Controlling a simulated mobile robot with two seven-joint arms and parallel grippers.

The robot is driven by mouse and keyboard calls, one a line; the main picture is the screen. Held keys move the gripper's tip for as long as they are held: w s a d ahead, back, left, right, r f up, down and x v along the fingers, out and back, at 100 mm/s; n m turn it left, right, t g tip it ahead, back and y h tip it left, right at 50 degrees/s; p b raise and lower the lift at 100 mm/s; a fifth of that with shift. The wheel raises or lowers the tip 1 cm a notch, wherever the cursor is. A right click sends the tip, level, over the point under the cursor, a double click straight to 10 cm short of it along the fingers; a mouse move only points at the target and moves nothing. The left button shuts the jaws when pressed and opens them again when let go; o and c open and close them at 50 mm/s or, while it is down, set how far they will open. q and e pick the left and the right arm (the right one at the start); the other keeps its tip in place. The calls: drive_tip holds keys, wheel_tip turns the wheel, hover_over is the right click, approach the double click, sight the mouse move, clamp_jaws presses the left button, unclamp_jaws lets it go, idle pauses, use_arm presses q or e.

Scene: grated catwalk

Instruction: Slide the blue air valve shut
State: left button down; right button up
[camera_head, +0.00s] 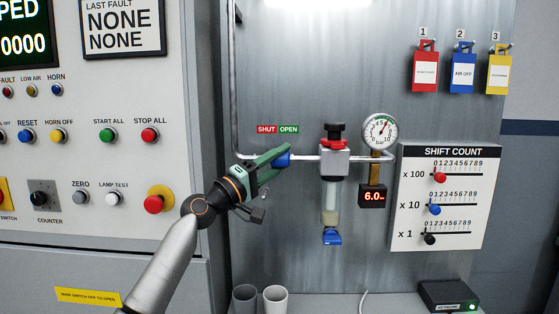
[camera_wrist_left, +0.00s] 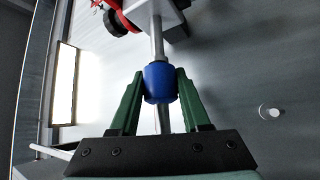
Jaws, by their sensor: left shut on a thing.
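The blue air valve (camera_head: 283,160) is a blue sleeve on the thin horizontal pipe, below the OPEN half of the red and green SHUT/OPEN label (camera_head: 278,129). My left gripper (camera_head: 281,158), with green fingers, comes in from the lower left and is shut on the valve. In the left wrist view the blue valve (camera_wrist_left: 159,82) sits between the two green fingers (camera_wrist_left: 160,90), with the pipe (camera_wrist_left: 157,45) running through it. The fingers hide part of the valve in the head view. My right gripper is not in view.
Right of the valve are the regulator block (camera_head: 335,160), a round gauge (camera_head: 380,132) and a display reading 6.0 (camera_head: 373,197). A button panel (camera_head: 110,170) stands at left. Two grey cups (camera_head: 273,300) stand below. The pipe left of the valve, under SHUT, looks clear.

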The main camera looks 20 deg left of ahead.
use_arm(q)
drive_tip(key=shift+s+a+f+b, duration=0.1)
drive_tip(key=shift+s+a+b, duration=0.1)
drive_tip(key=shift+a+b, duration=0.4)
drive_tip(key=shift+s+a+f+b, duration=0.15)
drive_tip(key=shift+a+b, duration=0.1)
drive_tip(key=shift+a, duration=0.55)
drive_tip(key=shift+s+a+r, duration=0.1)
drive_tip(key=shift+a+r, duration=0.05)
drive_tip(key=shift+a, duration=0.1)
drive_tip(key=shift+c, duration=1.8)
unclamp_jaws()
drive_tip(key=shift+r, duration=0.1)
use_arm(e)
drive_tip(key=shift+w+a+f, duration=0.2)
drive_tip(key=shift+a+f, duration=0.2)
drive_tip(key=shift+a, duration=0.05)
